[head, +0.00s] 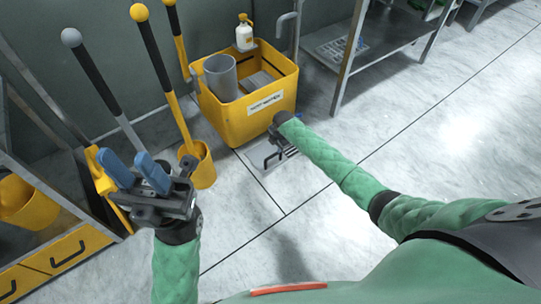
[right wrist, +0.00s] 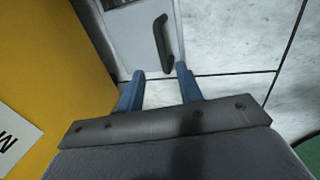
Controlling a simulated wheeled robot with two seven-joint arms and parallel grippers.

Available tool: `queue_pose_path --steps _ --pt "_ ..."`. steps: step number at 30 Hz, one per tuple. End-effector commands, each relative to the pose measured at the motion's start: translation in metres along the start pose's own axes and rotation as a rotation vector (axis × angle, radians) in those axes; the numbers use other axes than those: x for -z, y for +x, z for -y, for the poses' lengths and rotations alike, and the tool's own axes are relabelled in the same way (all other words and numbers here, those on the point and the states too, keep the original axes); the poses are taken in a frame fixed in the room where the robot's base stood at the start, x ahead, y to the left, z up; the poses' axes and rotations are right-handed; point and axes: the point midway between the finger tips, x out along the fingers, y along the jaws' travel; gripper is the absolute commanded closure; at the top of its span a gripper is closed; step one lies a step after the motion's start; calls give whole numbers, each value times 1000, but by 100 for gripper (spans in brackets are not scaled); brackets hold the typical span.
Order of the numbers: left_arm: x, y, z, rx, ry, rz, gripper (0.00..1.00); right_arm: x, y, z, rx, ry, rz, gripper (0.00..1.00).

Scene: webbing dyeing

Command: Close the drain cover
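The drain cover (right wrist: 135,35) is a light grey panel on the floor beside the yellow tub, with a dark bar handle (right wrist: 162,42). In the head view the handle (head: 271,160) shows just left of my right gripper (head: 283,147), which partly hides the drain. In the right wrist view my right gripper (right wrist: 160,72) is open and empty, its blue fingers apart, with the handle just beyond the fingertips. Whether the cover lies flat or tilted is unclear. My left gripper (head: 132,163) is open and empty, raised at the left.
The yellow tub (head: 243,122) stands right behind the drain, holding a grey cylinder (head: 220,78); a white bottle (head: 244,35) stands at its back. A yellow bucket (head: 201,168) and long-handled tools stand to the left. A metal rack (head: 345,62) is behind right. Floor at right is clear.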

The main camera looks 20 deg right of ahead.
Motion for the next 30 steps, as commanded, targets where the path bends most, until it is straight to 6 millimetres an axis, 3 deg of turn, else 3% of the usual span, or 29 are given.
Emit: queue_pose_path --steps 18,30 --pt "-4 -14 -6 23 -60 -19 64 0 72 3 12 -1 -3 64" --pt "-4 -14 -6 27 -66 -21 64 0 78 3 11 -2 -1 64"
